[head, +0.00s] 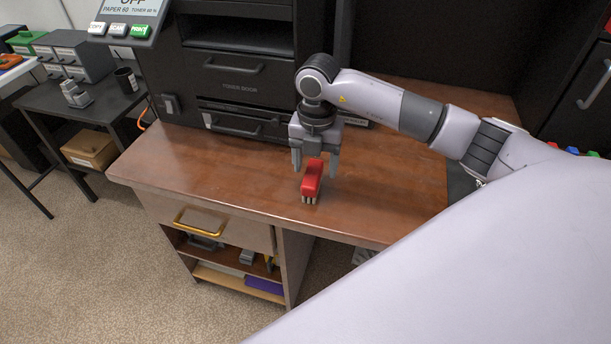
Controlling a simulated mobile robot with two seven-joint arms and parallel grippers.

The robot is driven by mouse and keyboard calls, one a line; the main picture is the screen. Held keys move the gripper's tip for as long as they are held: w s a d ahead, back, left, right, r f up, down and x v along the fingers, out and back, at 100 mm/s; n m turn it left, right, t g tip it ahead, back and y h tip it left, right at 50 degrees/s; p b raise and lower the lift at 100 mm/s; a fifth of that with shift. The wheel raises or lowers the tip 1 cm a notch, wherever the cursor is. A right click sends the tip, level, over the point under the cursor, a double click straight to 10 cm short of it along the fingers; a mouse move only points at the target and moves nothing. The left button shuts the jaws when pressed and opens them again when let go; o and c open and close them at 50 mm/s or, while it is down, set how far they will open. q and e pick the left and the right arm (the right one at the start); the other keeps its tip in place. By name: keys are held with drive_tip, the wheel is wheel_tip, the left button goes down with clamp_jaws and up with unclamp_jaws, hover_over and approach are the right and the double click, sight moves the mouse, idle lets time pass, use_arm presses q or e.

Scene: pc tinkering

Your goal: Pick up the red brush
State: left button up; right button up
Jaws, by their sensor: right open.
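The red brush (312,179) lies on the brown wooden desk top (230,177), near its front edge. Its pale bristles show at the end facing me. My right gripper (315,165) points down over the far end of the brush, with its fingers open. One finger is on the left of the brush and the other on the right, with gaps to the brush. I cannot tell how far above the desk the fingertips are. My left gripper is not in view.
A large black printer (240,70) stands at the back of the desk, behind my right gripper. A drawer with a gold handle (195,222) and open shelves are below the desk top. The desk is clear on both sides of the brush. A dark side table (85,105) stands at left.

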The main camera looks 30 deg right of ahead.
sight(313, 172)
drive_tip(key=f, duration=0.5)
drive_tip(key=shift+w+a+f, duration=0.1)
drive_tip(key=shift+w+f, duration=0.2)
drive_tip(key=c, duration=1.1)
drive_tip(key=shift+r, duration=0.1)
drive_tip(key=shift+r+p, duration=0.5)
drive_tip(key=shift+r, duration=9.45)
